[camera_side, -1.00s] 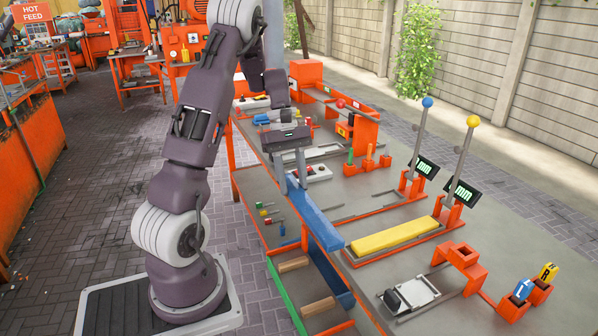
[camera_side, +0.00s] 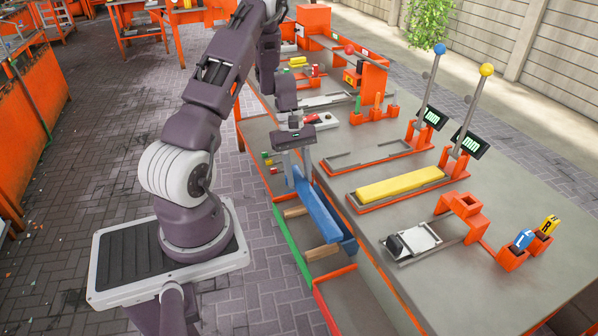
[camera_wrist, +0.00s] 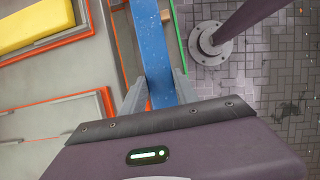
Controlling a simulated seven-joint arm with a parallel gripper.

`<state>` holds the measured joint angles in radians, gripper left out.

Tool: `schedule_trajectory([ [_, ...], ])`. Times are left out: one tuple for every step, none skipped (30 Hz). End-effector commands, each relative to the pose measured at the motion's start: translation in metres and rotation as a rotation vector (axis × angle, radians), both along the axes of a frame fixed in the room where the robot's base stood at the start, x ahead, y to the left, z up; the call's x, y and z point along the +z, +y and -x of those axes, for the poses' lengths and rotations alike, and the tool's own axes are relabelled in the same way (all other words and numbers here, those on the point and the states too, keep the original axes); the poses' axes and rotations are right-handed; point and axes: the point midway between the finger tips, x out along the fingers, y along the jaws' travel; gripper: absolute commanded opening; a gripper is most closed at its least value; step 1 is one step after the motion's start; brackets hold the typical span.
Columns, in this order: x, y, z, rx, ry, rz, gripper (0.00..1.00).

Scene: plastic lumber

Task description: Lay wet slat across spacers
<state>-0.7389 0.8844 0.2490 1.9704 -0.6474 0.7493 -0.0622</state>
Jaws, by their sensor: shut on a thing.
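My gripper (camera_side: 297,165) is shut on a long blue slat (camera_side: 318,207) near its far end. In the wrist view, the slat (camera_wrist: 153,45) runs away from between my gripper's fingers (camera_wrist: 160,90) and has pale specks on its face. Two light wooden spacers (camera_side: 296,212) (camera_side: 322,252) show in a low rack beside the bench, between a green rail (camera_side: 292,243) and the slat. The slat runs along the rack, low over the spacers' right ends. I cannot tell whether it touches them.
A yellow slat (camera_side: 400,184) lies in an orange-edged fixture on the grey bench (camera_side: 480,270). Two upright levers with blue (camera_side: 440,49) and yellow (camera_side: 486,69) knobs stand behind it. A red-edged bay (camera_side: 340,300) adjoins the rack's near end and looks empty.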

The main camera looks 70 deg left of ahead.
Motion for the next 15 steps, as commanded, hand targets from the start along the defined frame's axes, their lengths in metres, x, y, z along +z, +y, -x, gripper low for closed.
schedule_trajectory([
  [-0.003,0.000,0.000,0.000,0.001,0.002,0.00],
  [-0.006,-0.001,0.000,0.001,0.001,0.003,0.00],
  [-0.011,-0.001,0.000,0.001,0.001,0.004,0.00],
  [-0.015,-0.001,0.000,0.001,0.001,0.004,0.00],
  [-0.019,-0.001,0.000,0.001,0.001,0.004,0.00],
  [-0.026,-0.001,0.001,0.001,0.003,0.005,0.00],
  [-0.031,-0.001,0.001,0.001,0.002,0.003,0.00],
  [-0.035,-0.001,0.000,0.001,0.002,0.004,0.00],
  [-0.042,-0.001,0.000,0.001,0.002,0.004,0.00],
  [-0.046,-0.001,0.000,0.001,0.002,0.003,0.00],
  [-0.051,-0.001,0.000,0.001,0.003,0.004,0.00],
  [-0.057,-0.001,0.000,0.001,0.001,0.003,0.00],
  [-0.061,-0.001,0.000,0.001,0.001,0.004,0.00],
  [-0.064,-0.001,0.000,0.001,0.001,0.004,0.00],
  [-0.069,-0.001,0.000,0.001,0.002,0.003,0.00],
])
